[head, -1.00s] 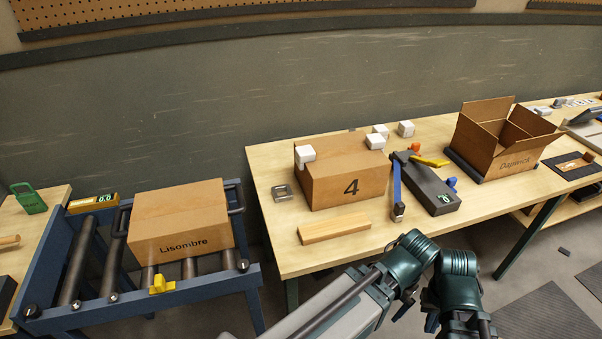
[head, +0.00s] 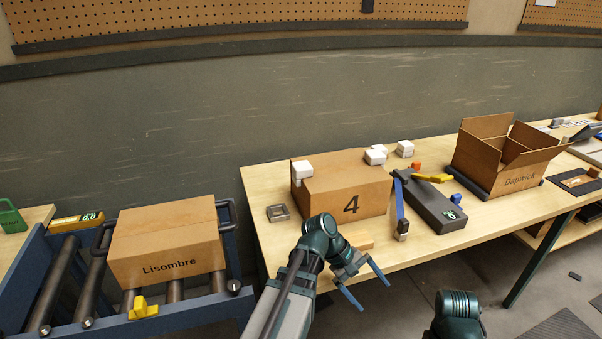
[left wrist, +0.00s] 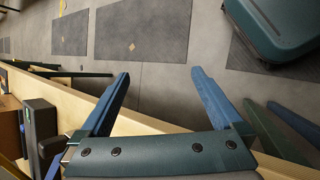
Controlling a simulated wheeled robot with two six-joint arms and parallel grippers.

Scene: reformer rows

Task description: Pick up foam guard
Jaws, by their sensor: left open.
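White foam guards sit around the cardboard box marked 4 (head: 345,196). My left gripper (head: 374,298) is open and empty, in front of the table's front edge and well apart from the guards. Its spread fingers also show in the left wrist view (left wrist: 160,95), over the floor and table edge.
An open box (head: 518,181) stands further right. A Lisombre box (head: 168,245) sits on rollers at left.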

